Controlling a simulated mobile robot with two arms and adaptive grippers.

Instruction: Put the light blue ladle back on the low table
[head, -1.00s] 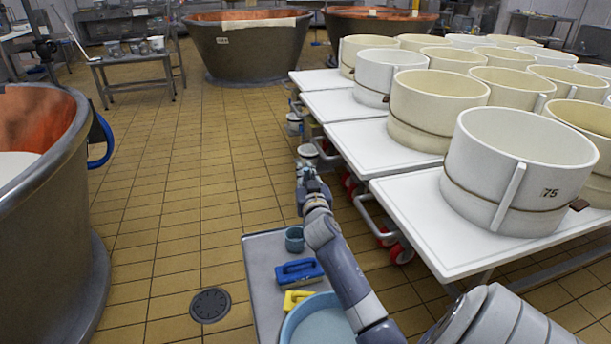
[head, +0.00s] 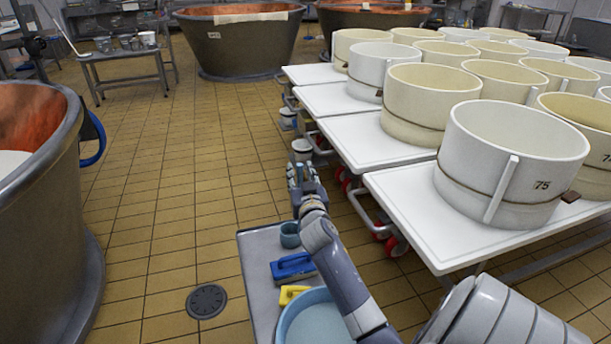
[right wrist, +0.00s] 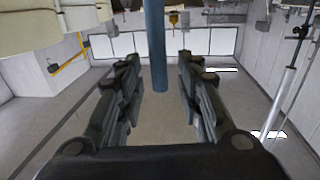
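My right gripper (head: 305,175) reaches forward above the floor, beyond the grey low table in front of me. In the right wrist view its two fingers (right wrist: 158,95) stand apart. A blue upright bar (right wrist: 157,45) shows in the gap, with space on both sides; I cannot tell whether it is the ladle's handle. No ladle is clearly recognisable in the head view. One low table (head: 125,55) with several pails stands at the back left; a grey low table (head: 258,262) is near me. My left gripper is not in view.
The grey table bears a teal cup (head: 290,235), a blue brush (head: 292,266), a yellow brush (head: 291,294) and a light blue basin (head: 318,322). White carts (head: 435,215) with cheese moulds fill the right. A copper vat (head: 40,220) stands left. Tiled floor between is free.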

